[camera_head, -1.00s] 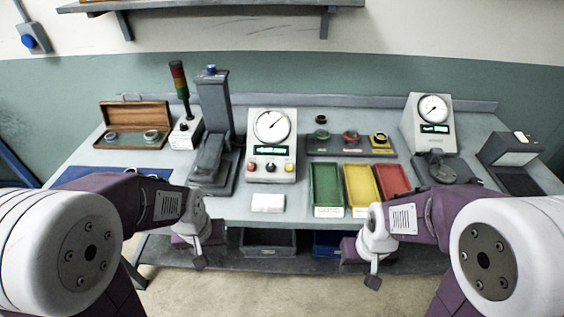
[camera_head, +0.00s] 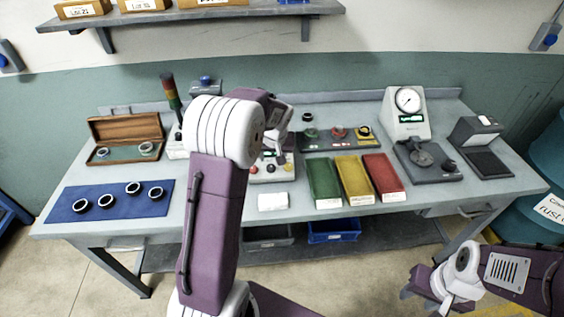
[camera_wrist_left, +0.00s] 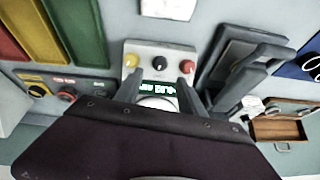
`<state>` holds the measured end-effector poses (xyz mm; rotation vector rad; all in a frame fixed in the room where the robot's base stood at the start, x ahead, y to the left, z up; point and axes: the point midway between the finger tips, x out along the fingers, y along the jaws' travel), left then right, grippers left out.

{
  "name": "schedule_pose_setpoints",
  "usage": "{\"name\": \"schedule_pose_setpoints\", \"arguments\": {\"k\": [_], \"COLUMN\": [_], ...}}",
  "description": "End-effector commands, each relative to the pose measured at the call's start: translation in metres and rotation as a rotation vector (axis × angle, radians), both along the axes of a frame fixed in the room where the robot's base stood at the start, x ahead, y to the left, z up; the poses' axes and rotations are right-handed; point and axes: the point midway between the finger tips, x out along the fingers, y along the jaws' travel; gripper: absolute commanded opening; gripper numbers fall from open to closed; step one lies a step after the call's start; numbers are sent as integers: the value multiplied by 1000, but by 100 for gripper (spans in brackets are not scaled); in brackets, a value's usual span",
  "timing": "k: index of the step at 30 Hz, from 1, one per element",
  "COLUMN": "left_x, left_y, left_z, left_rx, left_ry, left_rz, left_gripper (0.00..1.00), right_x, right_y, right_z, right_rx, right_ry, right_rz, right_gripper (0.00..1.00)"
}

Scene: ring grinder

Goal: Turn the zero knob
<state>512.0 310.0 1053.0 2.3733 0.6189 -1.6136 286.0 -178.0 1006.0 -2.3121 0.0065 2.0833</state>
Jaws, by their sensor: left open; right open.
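The gauge box (camera_head: 262,178) stands on the workbench, largely hidden behind my left arm in the head view. In the left wrist view its front (camera_wrist_left: 178,50) carries a yellow knob (camera_wrist_left: 131,61), a black knob (camera_wrist_left: 160,63) in the middle and a red knob (camera_wrist_left: 187,66), next to a green-lit display (camera_wrist_left: 157,89). I cannot read which knob is the zero knob. My left gripper (camera_wrist_left: 161,74) is open, its fingers spread to either side of the black knob; contact is not visible. In the head view it is by the gauge box (camera_head: 279,118). My right gripper (camera_head: 420,292) is low, off the bench's right front.
Green (camera_head: 323,181), yellow (camera_head: 354,178) and red (camera_head: 382,175) trays lie right of the gauge box. A dial stand (camera_head: 407,115) is further right. A blue mat (camera_head: 68,205) with several rings and a wooden case (camera_head: 125,132) are at left. A white block (camera_head: 272,201) lies in front.

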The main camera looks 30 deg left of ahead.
Motion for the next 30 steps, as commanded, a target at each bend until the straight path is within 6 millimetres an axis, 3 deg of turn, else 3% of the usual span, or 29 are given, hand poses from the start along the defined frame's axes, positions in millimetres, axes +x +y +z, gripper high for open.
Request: {"name": "schedule_pose_setpoints", "arguments": {"k": [5, 18, 28, 30], "left_x": [1, 25, 28, 28], "left_y": [2, 19, 21, 20], "left_z": [-5, -76, -83, -83], "left_rx": [0, -1, -2, -2], "left_ry": [1, 2, -2, -2], "left_rz": [1, 1, 0, 0], "left_gripper": [47, 47, 47, 30], "right_x": [0, 0, 0, 0], "right_y": [0, 0, 0, 0], "right_z": [0, 10, 10, 10], "right_rx": [0, 0, 0, 0], "right_ry": [0, 0, 0, 0], "right_rz": [0, 0, 0, 0], "right_gripper": [43, 43, 43, 43]}}
